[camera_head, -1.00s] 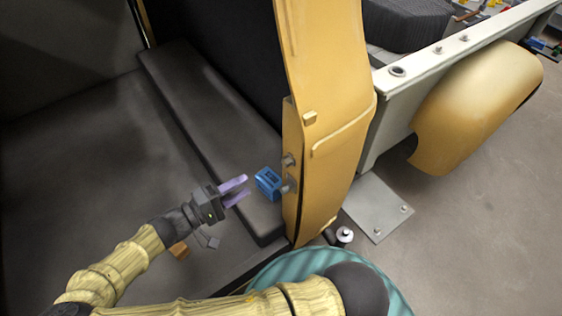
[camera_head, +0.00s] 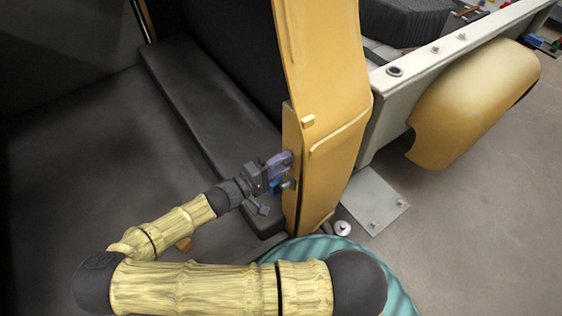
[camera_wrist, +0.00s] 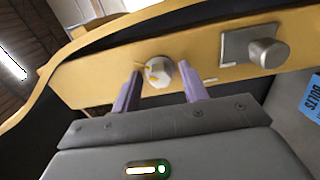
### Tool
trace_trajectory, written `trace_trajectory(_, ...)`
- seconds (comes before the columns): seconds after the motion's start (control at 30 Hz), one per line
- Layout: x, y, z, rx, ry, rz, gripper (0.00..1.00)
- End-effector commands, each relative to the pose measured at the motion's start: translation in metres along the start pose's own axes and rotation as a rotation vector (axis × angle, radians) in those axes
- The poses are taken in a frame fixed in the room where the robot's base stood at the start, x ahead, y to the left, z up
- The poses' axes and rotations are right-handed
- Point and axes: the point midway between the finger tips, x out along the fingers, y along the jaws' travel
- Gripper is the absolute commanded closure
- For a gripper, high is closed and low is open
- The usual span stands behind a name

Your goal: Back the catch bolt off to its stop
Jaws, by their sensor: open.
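A pale, faceted bolt head (camera_wrist: 158,73) with small yellow marks sits on the edge face of the yellow pillar (camera_wrist: 105,73); it looks like the catch bolt. My gripper (camera_wrist: 160,82) is open, its two purple fingers on either side of the bolt head. A gap shows on each side, and I cannot tell how far the tips reach past it. In the head view my gripper (camera_head: 286,162) is up against the pillar (camera_head: 335,110) and hides that bolt head. A round metal stud (camera_wrist: 268,52) on a square plate (camera_wrist: 235,46) is beside it.
A blue box marked as bolts (camera_wrist: 308,105) is close at the right in the wrist view; in the head view it (camera_head: 276,187) is mostly hidden behind my gripper. A dark sill (camera_head: 205,105) runs along the left.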

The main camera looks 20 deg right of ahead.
Motion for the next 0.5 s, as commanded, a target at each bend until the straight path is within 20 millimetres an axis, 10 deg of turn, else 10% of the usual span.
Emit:
trace_trajectory(0.1,-0.0002,-0.0001,0.0000,0.000,0.000,0.000,0.57)
trace_trajectory(0.33,-0.0004,-0.0001,-0.0001,0.000,0.000,0.000,1.00)
trace_trajectory(0.5,-0.0006,-0.0001,-0.0001,-0.003,0.000,0.000,1.00)
